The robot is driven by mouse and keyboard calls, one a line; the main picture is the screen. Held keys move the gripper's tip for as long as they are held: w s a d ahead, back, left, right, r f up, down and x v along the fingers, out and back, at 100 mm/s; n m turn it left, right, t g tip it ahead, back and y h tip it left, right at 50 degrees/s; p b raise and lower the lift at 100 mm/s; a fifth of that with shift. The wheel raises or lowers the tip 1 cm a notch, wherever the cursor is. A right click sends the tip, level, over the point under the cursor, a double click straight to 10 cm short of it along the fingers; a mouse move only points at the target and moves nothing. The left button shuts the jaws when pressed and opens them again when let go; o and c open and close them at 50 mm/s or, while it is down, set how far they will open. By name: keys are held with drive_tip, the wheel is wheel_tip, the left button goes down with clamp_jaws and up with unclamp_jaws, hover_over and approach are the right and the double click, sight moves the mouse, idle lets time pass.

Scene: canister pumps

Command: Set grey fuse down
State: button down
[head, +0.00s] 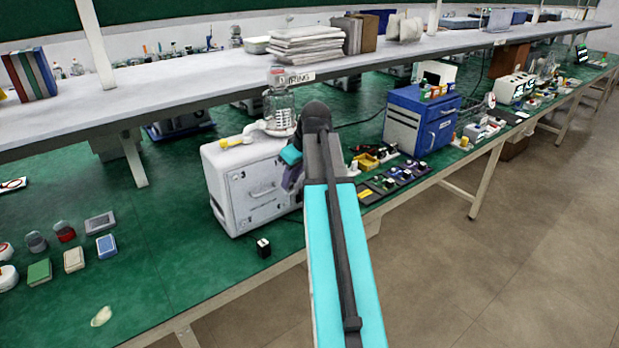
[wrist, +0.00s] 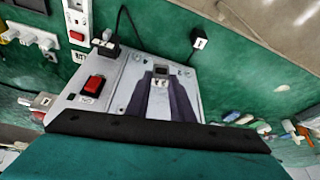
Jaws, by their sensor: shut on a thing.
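In the wrist view, the two dark purple-grey fingers of my gripper (wrist: 160,88) are closed around a small grey piece, the grey fuse (wrist: 160,73). It lies at the panel of the pale pump box, and I cannot tell if it is seated there or just in front. In the head view, my gripper (head: 293,178) is at the right side of the white pump box (head: 245,185), and my arm hides most of the fingers. A small black block with a white mark (head: 263,248) stands on the green bench; it also shows in the wrist view (wrist: 199,41).
The panel carries a red switch (wrist: 92,88) and a black plug with a cord (wrist: 105,49). A glass canister (head: 280,108) stands on the box. A blue cabinet (head: 420,118) and small parts are to the right. The green bench in front of the box (head: 190,260) is mostly clear.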

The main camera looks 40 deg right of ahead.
drive_tip(key=w+a, duration=0.3)
drive_tip(key=a, duration=1.4)
drive_tip(key=w+a+r+m, duration=0.1)
drive_tip(key=w+a, duration=0.2)
drive_tip(key=a, duration=1.4)
drive_tip(key=shift+w+a+m+h, duration=0.25)
drive_tip(key=shift+w+m+h, duration=0.05)
drive_tip(key=shift+w, duration=0.05)
drive_tip(key=shift+a, duration=0.15)
